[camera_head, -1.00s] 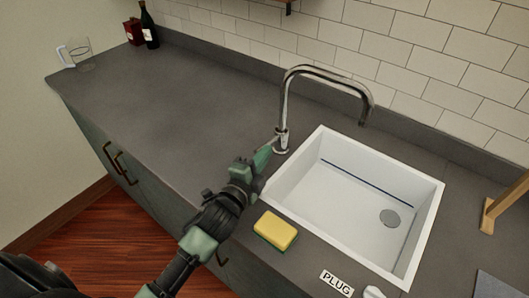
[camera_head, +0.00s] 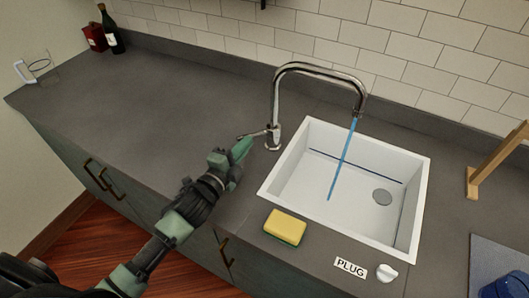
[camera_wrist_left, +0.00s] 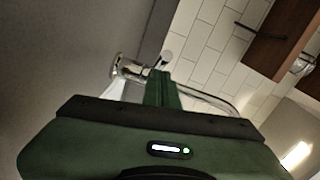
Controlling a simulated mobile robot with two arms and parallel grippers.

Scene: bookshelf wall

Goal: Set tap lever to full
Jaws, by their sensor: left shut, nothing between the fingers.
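A blue stream of water (camera_head: 344,160) runs from the spout into the sink. My left gripper (camera_head: 244,146) is shut and empty, with its green fingertips just below the lever; I cannot tell if they touch it. In the left wrist view the shut fingers (camera_wrist_left: 162,86) are close to the tap's base (camera_wrist_left: 122,68). My right gripper is not in view.
A yellow sponge (camera_head: 285,226) lies in front of the sink, near a PLUG label (camera_head: 350,267) and a white knob (camera_head: 386,273). A wooden stand (camera_head: 490,165) is at the right. A bottle (camera_head: 109,32) and a glass jug (camera_head: 38,66) stand far left. The counter left of the tap is clear.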

